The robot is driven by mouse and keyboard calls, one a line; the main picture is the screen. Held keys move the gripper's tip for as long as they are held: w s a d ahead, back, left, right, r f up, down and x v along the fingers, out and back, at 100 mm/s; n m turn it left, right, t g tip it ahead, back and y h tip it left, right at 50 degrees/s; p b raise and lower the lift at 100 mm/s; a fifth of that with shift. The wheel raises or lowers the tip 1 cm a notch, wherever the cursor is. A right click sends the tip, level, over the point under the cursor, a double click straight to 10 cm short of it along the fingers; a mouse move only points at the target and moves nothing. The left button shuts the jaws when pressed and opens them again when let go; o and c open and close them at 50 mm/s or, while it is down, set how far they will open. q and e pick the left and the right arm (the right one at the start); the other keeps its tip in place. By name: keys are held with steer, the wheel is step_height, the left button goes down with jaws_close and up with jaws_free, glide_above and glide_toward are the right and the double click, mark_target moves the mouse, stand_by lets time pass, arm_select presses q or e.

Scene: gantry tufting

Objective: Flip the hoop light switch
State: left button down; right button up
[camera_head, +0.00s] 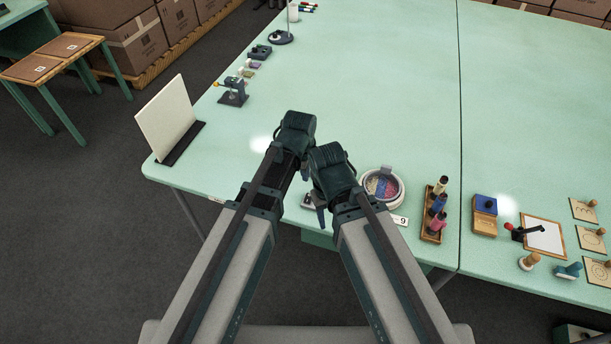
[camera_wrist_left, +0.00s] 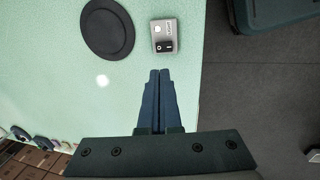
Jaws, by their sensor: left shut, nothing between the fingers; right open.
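In the left wrist view, a small grey switch box (camera_wrist_left: 165,30) with a black rocker switch (camera_wrist_left: 165,46) lies on the pale green table. My left gripper (camera_wrist_left: 160,72) is shut and empty. Its tips appear just short of the box, close to the rocker; I cannot tell their height above it or whether they touch. In the head view, my left gripper (camera_head: 304,173) is above the table's near edge, and the switch box (camera_head: 307,201) is mostly hidden. My right gripper (camera_head: 320,215) is open beside it, largely covered by its own wrist.
A black round disc (camera_wrist_left: 107,28) lies beside the switch box. A hoop dish (camera_head: 382,187) with coloured contents stands right of my right wrist, with a bottle rack (camera_head: 435,215) beyond. A white panel (camera_head: 168,115) stands at the table's left edge. The table centre is clear.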

mark_target(309, 195)
arm_select(q)
steer(key=f+b, duration=0.3)
steer(key=f, duration=0.1)
steer(key=w+f+b, duration=0.1)
steer(key=f+b, duration=0.3)
steer(key=w+f+b, duration=0.1)
steer(key=f+b, duration=0.3)
steer(key=shift+w+d, duration=0.1)
steer(key=shift+d, duration=0.3)
steer(key=shift+r, duration=0.1)
steer(key=shift+w+d+f, duration=0.1)
steer(key=shift+w+f, duration=0.1)
steer(key=shift+w, duration=0.1)
steer(key=shift+f+g+y+b, duration=0.1)
steer(key=shift+g+y+b, duration=0.2)
steer(key=shift+g, duration=0.6)
steer(key=shift+w+d, duration=0.1)
steer(key=shift+f, duration=0.2)
steer(key=shift+r, duration=0.1)
